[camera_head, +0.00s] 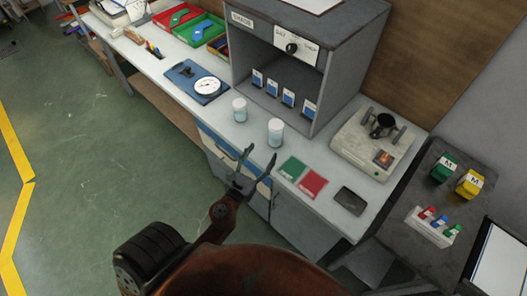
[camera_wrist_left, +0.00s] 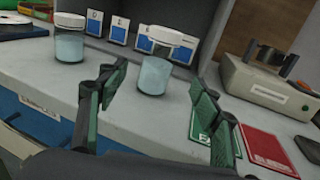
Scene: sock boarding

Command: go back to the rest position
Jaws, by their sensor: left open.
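My left gripper (camera_head: 260,160) is open and empty in the head view, in front of the bench's front edge. In the left wrist view, its two dark green fingers (camera_wrist_left: 158,88) stand apart with nothing between them. A white-lidded jar (camera_head: 275,131) stands upright on the bench beyond the fingertips; it also shows in the left wrist view (camera_wrist_left: 155,62), apart from the fingers. A second similar jar (camera_head: 240,109) stands to its left, also in the wrist view (camera_wrist_left: 69,45). My right gripper is in neither view.
A grey cabinet (camera_head: 354,55) holds several blue-and-white cards. Green (camera_head: 292,168) and red (camera_head: 312,184) cards lie at the bench's front. A hotplate-like device (camera_head: 350,140) stands right. A blue scale (camera_head: 190,72) lies left. The green floor (camera_head: 80,170) at left is clear.

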